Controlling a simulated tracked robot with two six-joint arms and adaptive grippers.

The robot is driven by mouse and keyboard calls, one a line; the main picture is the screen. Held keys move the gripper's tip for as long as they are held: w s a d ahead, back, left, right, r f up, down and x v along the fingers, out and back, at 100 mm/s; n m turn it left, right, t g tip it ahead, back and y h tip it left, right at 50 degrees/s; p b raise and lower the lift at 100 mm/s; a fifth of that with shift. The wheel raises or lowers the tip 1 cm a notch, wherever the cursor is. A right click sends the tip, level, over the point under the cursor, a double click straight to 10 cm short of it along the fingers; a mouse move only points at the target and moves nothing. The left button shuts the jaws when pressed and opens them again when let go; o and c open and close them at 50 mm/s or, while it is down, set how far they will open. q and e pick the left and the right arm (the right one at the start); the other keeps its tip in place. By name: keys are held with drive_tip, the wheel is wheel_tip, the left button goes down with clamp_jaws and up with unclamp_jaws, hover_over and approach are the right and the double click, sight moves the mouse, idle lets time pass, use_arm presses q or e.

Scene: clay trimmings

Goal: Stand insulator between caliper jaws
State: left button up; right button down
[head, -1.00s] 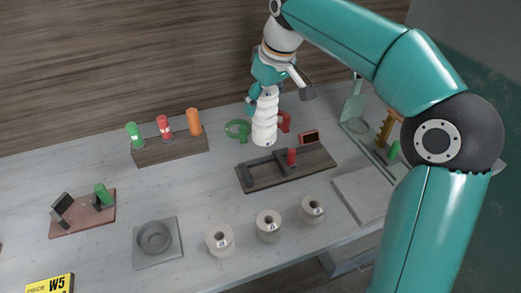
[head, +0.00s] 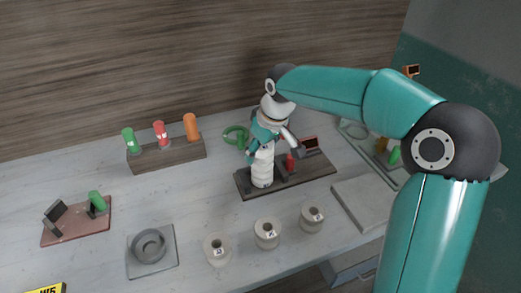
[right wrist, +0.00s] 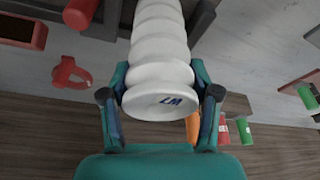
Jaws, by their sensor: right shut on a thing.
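The white ribbed insulator (head: 262,168) is upright in my right gripper (head: 262,148), with its lower end over the left part of the dark caliper (head: 320,171). Whether it touches the caliper bed is unclear. In the right wrist view the insulator (right wrist: 159,58) lies between the two fingers of the right gripper (right wrist: 160,95), which are shut around its marked end. The caliper's red knob (head: 290,162) is just right of the insulator. The jaws are partly hidden behind the insulator and gripper. My left gripper is out of view.
Several cream spools, one nearest the middle (head: 267,234), stand in front of the caliper. A pale slab (head: 365,203) lies at right. A grey dish (head: 149,245) sits front left.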

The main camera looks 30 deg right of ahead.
drive_tip(key=shift+c, duration=1.3)
unclamp_jaws()
drive_tip(key=p+v, duration=0.1)
drive_tip(key=v, duration=1.1)
drive_tip(key=shift+a, duration=0.1)
